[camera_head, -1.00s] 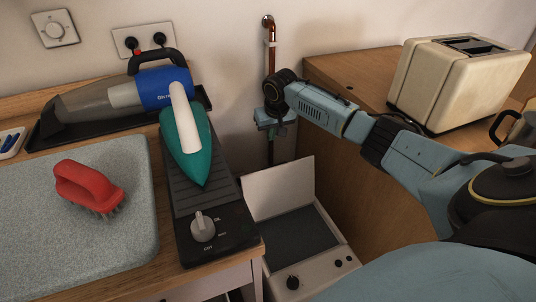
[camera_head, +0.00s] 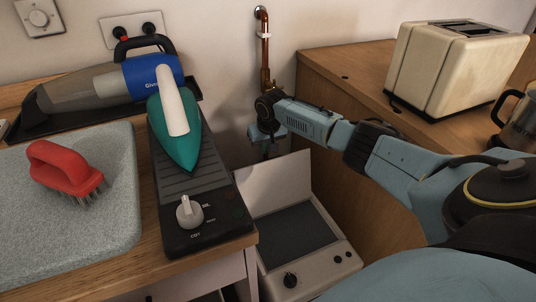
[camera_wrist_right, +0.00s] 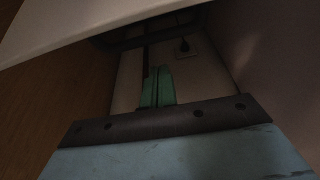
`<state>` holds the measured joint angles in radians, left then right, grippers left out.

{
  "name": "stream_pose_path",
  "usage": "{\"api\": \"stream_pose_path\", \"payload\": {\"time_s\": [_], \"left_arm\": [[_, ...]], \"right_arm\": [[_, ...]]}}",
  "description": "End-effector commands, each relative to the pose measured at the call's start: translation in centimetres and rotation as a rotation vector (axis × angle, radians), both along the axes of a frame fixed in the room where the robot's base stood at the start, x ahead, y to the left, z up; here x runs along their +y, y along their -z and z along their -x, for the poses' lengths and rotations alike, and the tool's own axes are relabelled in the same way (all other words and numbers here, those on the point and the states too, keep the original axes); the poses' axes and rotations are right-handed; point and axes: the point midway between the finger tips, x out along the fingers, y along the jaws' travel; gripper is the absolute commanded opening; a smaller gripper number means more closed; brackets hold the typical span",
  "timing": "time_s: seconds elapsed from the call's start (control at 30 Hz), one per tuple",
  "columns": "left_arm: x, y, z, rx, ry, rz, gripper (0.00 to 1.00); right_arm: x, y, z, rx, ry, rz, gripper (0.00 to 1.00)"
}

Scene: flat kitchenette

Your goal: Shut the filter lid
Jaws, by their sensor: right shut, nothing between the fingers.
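The filter lid (camera_head: 273,183) is a pale flat panel standing raised at the back of a low, light-grey unit in the gap between the counters. The unit's dark recessed top (camera_head: 291,240) is uncovered in front of it. My right gripper (camera_head: 268,148) points down behind the lid's upper edge, close to the wall, its tips partly hidden by the lid. I cannot tell if it touches the lid. Its green fingers (camera_wrist_right: 158,88) are together and empty in the right wrist view. A pale panel, apparently the lid, crosses the top there. My left gripper is not in view.
A copper pipe (camera_head: 264,50) runs down the wall just behind my right gripper. A wooden cabinet with a toaster (camera_head: 455,70) stands right. The left counter holds an iron (camera_head: 175,125), a red brush (camera_head: 65,172) and a hand vacuum (camera_head: 110,82).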

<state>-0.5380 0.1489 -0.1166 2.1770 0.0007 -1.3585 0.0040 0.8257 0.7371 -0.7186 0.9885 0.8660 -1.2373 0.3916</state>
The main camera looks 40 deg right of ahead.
Motion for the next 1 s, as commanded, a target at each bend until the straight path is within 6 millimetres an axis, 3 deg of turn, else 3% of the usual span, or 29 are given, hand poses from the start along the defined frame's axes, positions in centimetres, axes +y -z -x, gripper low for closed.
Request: {"api": "stream_pose_path", "payload": {"time_s": [0.4, 1.0], "left_arm": [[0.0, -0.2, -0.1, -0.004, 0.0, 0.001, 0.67], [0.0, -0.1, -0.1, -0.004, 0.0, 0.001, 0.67]], "right_arm": [[0.9, -0.2, 2.6, 0.002, -0.003, 0.001, 0.0], [1.2, -0.3, 2.6, -0.004, -0.005, 0.003, 0.0]]}}
